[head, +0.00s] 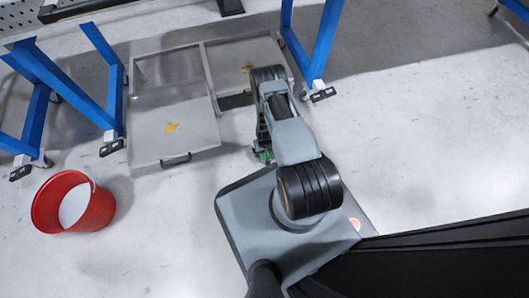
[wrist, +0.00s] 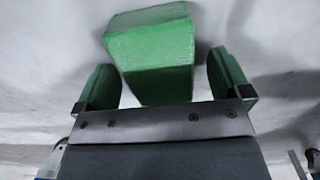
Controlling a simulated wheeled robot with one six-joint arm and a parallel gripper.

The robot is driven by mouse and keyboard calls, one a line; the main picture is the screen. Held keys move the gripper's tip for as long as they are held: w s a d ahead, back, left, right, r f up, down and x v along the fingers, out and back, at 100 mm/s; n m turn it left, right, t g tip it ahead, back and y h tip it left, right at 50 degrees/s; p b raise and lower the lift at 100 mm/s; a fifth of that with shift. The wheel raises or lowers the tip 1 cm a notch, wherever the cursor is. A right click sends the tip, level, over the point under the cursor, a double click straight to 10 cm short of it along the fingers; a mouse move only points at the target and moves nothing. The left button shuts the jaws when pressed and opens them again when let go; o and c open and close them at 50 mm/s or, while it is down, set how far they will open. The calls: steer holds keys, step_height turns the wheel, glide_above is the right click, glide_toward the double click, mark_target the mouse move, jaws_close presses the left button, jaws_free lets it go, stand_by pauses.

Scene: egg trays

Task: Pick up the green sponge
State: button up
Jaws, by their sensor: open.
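The green sponge (wrist: 152,50) is a block in the wrist view, lying on the pale floor. It sits between and a little beyond the two green finger pads of my gripper (wrist: 163,76). A gap shows on each side, so the fingers are open and not closed on it. In the head view my gripper (head: 263,154) points down beside my base, mostly hidden under my arm. Small green bits show there, and I cannot tell sponge from finger pads.
A red bucket (head: 98,210) stands on the floor at the left. Flat grey panels with handles, one the nearer panel (head: 150,146), lie at the back between blue table legs (head: 313,45). Open floor lies at the right and around the bucket.

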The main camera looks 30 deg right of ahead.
steer(key=c, duration=1)
steer(key=shift+r, duration=0.1)
